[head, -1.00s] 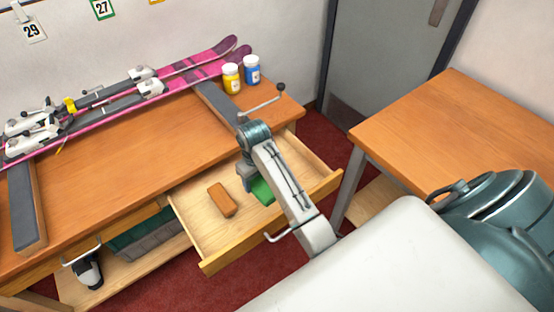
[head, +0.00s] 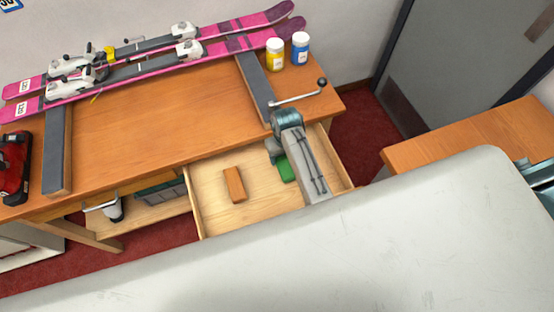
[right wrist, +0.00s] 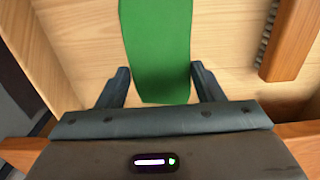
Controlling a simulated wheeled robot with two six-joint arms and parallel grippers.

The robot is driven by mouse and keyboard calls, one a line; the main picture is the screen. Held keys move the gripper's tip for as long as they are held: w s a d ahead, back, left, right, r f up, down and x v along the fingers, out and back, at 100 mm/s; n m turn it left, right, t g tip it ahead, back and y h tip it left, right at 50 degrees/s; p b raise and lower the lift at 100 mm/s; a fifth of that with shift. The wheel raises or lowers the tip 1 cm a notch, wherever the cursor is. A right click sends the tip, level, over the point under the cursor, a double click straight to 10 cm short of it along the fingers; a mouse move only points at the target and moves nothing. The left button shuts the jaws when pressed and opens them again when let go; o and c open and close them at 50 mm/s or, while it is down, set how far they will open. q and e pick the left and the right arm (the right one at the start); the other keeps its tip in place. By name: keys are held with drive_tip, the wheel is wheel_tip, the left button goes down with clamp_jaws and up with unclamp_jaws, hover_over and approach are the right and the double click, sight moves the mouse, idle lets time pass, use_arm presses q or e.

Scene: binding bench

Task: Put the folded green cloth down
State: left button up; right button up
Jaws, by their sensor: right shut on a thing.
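The folded green cloth (head: 286,170) is inside the open drawer (head: 212,213), at its right side, partly hidden by my right arm. My right gripper (head: 276,153) is low in the drawer at the cloth. In the right wrist view the cloth (right wrist: 158,45) runs between the two fingers (right wrist: 158,78), which are shut on it, over the pale drawer floor. Whether the cloth touches the floor is hard to tell. My left gripper is not in view.
A brown brush (head: 234,185) lies in the drawer left of the cloth, with bare floor around it. Pink skis (head: 215,45), a yellow jar (head: 275,54) and a blue-labelled jar (head: 300,48) are on the bench (head: 150,135). Another table (head: 480,135) stands at the right.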

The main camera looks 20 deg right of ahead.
sight(284, 163)
wheel_tip(284, 163, down, 3)
drive_tip(key=shift+d+r, duration=0.1)
wheel_tip(284, 163, down, 3)
drive_tip(key=shift+w+p, duration=0.1)
drive_tip(key=shift+p, duration=0.3)
drive_tip(key=o, duration=0.9)
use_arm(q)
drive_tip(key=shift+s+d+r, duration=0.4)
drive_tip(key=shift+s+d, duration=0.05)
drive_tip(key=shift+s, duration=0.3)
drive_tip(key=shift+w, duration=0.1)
